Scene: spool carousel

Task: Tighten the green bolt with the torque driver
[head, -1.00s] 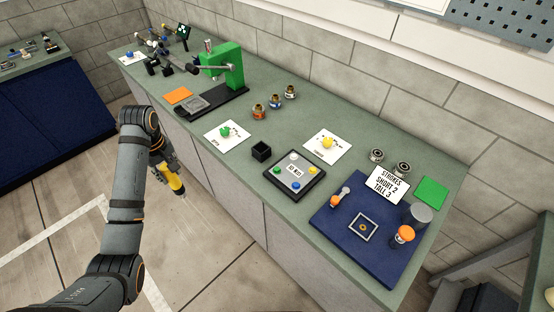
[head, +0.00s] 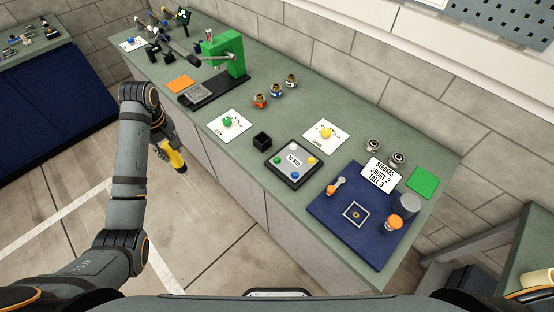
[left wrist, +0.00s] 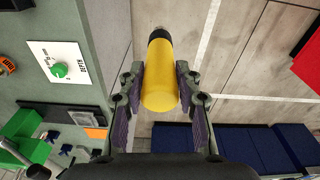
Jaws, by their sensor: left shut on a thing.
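The torque driver (head: 173,156) has a yellow handle and a dark end. My left gripper (head: 162,148) is shut on it and holds it off the front side of the bench. In the left wrist view the driver (left wrist: 160,75) lies between both fingers, its dark tip pointing away from my wrist. The green bolt (head: 277,160) sits at the left corner of a dark square plate (head: 291,179) on the bench. The plate also has white, yellow and blue bolts and a label that seems to read 10 Nm. The driver is well left of the plate. My right gripper is out of view.
A green press (head: 231,55) stands farther back on the bench (head: 330,100). A black box (head: 262,141) and white cards with green and yellow knobs (head: 326,132) flank the plate. A blue mat (head: 335,226) with parts lies right. The floor beside the bench is clear.

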